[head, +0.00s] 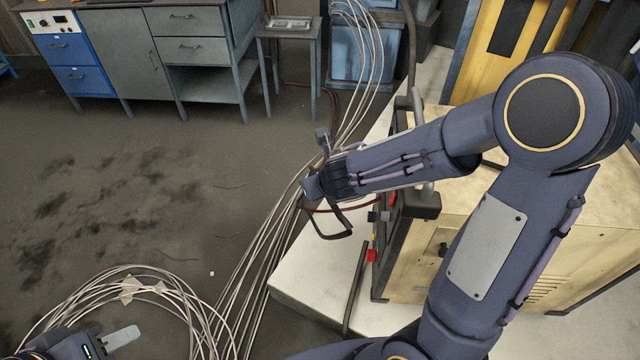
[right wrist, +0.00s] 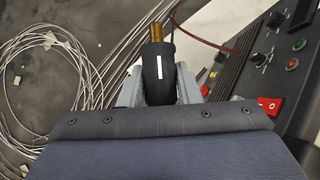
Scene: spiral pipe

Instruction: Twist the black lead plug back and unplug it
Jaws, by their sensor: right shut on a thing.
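The black lead plug (right wrist: 158,72), with a white stripe and a brass tip (right wrist: 156,32), sits between the fingers of my right gripper (right wrist: 158,90) in the right wrist view. The gripper is shut on it. The brass tip is bare and points away from me, apart from the machine's dark front panel (right wrist: 235,75). In the head view my right arm reaches leftward past the front of the beige machine (head: 470,240); the plug is hard to make out there. My left gripper (head: 108,342) is at the lower left edge, partly cut off, with one grey finger showing.
Pale cables (head: 240,260) run across the floor and coil (head: 130,285) at the lower left. A red switch (right wrist: 268,105) and knobs are on the panel. A dark red lead (right wrist: 205,40) hangs near the plug. Workbenches (head: 190,50) stand at the back; open floor lies left.

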